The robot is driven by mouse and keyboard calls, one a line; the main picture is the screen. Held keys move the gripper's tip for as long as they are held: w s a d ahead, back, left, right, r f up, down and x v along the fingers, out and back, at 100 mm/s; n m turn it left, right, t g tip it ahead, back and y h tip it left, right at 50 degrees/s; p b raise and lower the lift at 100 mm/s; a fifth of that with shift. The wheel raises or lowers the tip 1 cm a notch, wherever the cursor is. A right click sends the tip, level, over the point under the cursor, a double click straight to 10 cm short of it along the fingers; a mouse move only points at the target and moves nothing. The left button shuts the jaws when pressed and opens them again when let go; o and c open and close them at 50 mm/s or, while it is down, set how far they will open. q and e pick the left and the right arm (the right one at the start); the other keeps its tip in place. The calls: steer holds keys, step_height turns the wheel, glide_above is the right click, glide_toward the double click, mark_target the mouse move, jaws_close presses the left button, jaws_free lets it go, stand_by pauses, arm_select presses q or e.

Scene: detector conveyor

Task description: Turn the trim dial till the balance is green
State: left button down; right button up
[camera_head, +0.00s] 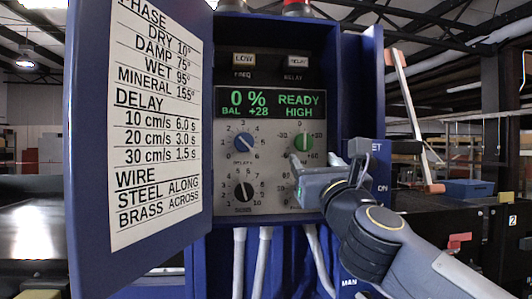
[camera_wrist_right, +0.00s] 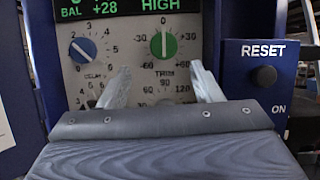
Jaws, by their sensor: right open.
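The trim dial (camera_head: 304,142) is a green knob at the upper right of the grey panel, and it also shows in the right wrist view (camera_wrist_right: 163,45). Its white line stands about straight up. The display (camera_head: 271,103) above reads 0 %, BAL +28, READY and HIGH, in greenish text on black. My right gripper (camera_head: 302,168) is in front of the panel, just below the dial. In the right wrist view its open fingers (camera_wrist_right: 162,85) are spread left and right below the dial, apart from it, with nothing between them. My left gripper is out of view.
A blue delay dial (camera_head: 243,142) and a black dial (camera_head: 243,190) sit left of the trim dial. The open blue door with a label sheet (camera_head: 155,120) stands at the left. A box marked RESET (camera_wrist_right: 262,75) with a black button is at the right.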

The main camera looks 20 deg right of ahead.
mark_target(305, 145)
steer(key=shift+m, duration=0.3)
steer(key=x, duration=0.2)
steer(key=p+x, duration=0.1)
steer(key=x, duration=0.1)
steer(key=p+x, duration=0.1)
steer(key=x, duration=0.2)
steer(key=shift+s+d, duration=0.1)
steer(key=shift+d, duration=0.15)
steer(key=shift+w+d+r, duration=0.2)
steer(key=shift+w, duration=0.3)
steer(key=c, duration=1)
